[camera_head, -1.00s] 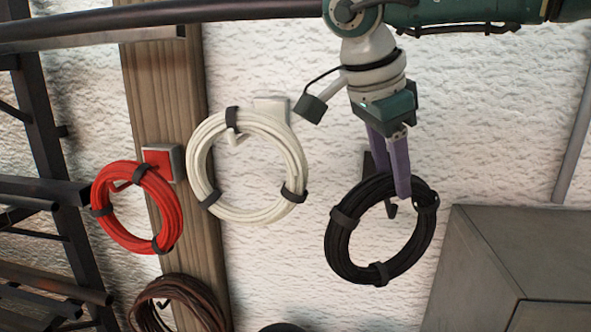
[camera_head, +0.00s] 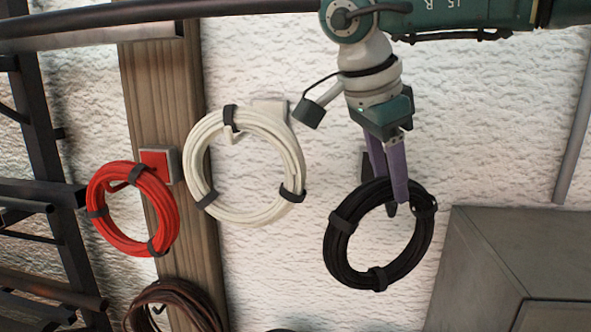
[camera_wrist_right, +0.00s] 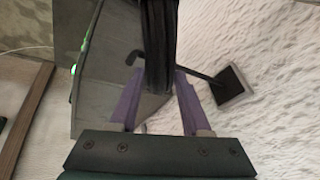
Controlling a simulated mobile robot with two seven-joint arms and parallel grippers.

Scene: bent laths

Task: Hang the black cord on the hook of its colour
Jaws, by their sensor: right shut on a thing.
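The black cord (camera_head: 338,256) is a coil bound with dark bands, hanging upright and slightly tilted at the right. My right gripper (camera_head: 391,196) comes from above, its purple fingers shut on the coil's top; it also shows in the right wrist view (camera_wrist_right: 158,98). The black hook (camera_head: 391,210) has its tip in the coil's opening, its plate partly hidden behind the fingers and cord. In the wrist view the hook's plate (camera_wrist_right: 231,84) is right of the cord (camera_wrist_right: 158,40) and its bent tip left of it, so the rod passes through the coil. Whether they touch is unclear. My left gripper is not in view.
A white cord (camera_head: 202,165) hangs at a white hook, and a red cord (camera_head: 106,234) at a red-plated hook (camera_head: 156,164) on a wooden post (camera_head: 165,90). A brown coil (camera_head: 175,292) hangs lower. A grey box (camera_head: 480,265) stands close right of the black cord. A dark rack is at the left.

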